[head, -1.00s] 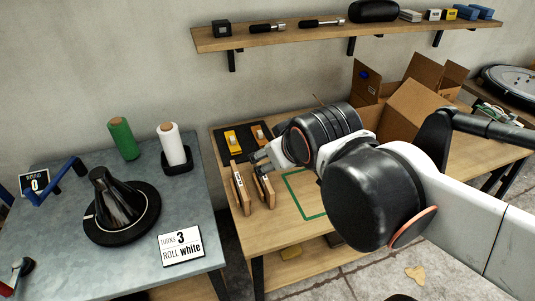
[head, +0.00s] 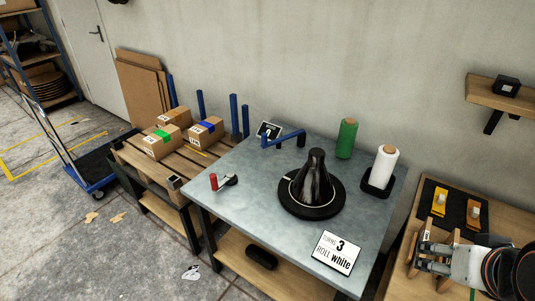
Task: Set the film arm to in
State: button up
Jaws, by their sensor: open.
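A blue bent arm (head: 284,138), which looks like the film arm, stands at the back of the grey table (head: 250,215). Its bar runs left from an upright, toward a small counter sign (head: 268,130) behind it. A black cone-shaped object on a round dark base (head: 314,180) stands right of it. A crank with a red handle (head: 213,182) is at the table's left edge. My gripper (head: 421,252) is open at the lower right, over the wooden table and well apart from the blue arm. Whether the blue arm is in or out I cannot tell.
A green roll (head: 347,138) and a white roll in a black holder (head: 384,167) stand at the back right. Several boxes sit on a pallet (head: 138,156) at left. A shelf (head: 490,95) juts from the wall.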

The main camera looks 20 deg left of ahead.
aim_at(278, 142)
jog(key=u, duration=1)
